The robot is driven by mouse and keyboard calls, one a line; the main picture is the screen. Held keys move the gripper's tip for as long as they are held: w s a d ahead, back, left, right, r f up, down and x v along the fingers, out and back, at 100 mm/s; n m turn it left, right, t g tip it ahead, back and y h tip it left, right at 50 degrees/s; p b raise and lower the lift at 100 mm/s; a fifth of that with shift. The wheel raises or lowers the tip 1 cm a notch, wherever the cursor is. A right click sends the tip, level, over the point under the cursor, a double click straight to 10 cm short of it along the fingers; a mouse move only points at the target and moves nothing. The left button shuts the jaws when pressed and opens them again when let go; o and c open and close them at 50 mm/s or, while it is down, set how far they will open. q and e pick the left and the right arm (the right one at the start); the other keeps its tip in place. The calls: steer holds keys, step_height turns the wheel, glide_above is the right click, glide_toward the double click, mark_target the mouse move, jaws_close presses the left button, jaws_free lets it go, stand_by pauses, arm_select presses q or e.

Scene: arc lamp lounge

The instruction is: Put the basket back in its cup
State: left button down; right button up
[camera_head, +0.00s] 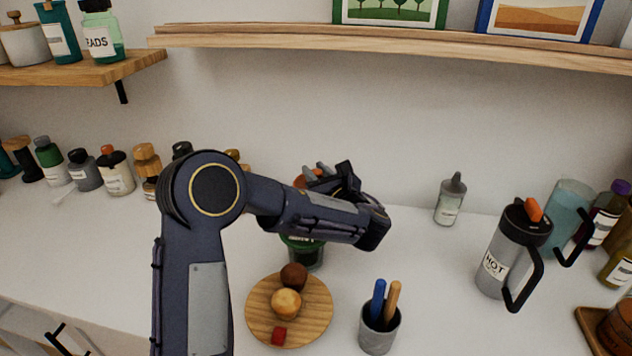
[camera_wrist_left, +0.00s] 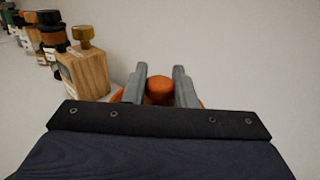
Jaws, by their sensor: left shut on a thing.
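My left gripper (camera_head: 318,174) reaches in from the left over the counter and is shut on an orange thing with a round knob (camera_wrist_left: 160,90), which I take to be the basket. The knob sits between the two grey fingers in the left wrist view. In the head view only a bit of orange (camera_head: 301,181) shows beside the fingers, and its lower part is hidden. A dark cup-like vessel with a green band (camera_head: 306,257) stands below my forearm, which hides its top. I cannot tell for sure that it is the basket's cup. My right gripper is out of view.
A round wooden board (camera_head: 258,325) with small foods stands in front. A grey cup (camera_head: 378,340) with pens, a HOT jug (camera_head: 496,262) and a small bottle (camera_head: 449,202) are to the right. Several jars line the left. A wooden shelf (camera_head: 400,45) runs above.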

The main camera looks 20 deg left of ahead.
arm_select(q)
step_height(320, 180, down, 2)
steer(key=shift+f, duration=0.1)
steer(key=shift+f+b, duration=0.2)
steer(key=shift+b, duration=0.1)
steer(key=c, duration=1.2)
jaws_free()
steer(key=shift+r, duration=0.1)
steer(key=shift+r+p, duration=0.25)
steer(key=shift+p, duration=0.1)
steer(key=v, duration=0.7)
steer(key=shift+s+d+f+b, duration=0.1)
steer(key=shift+s+d+b, duration=0.1)
steer(key=shift+b, duration=0.1)
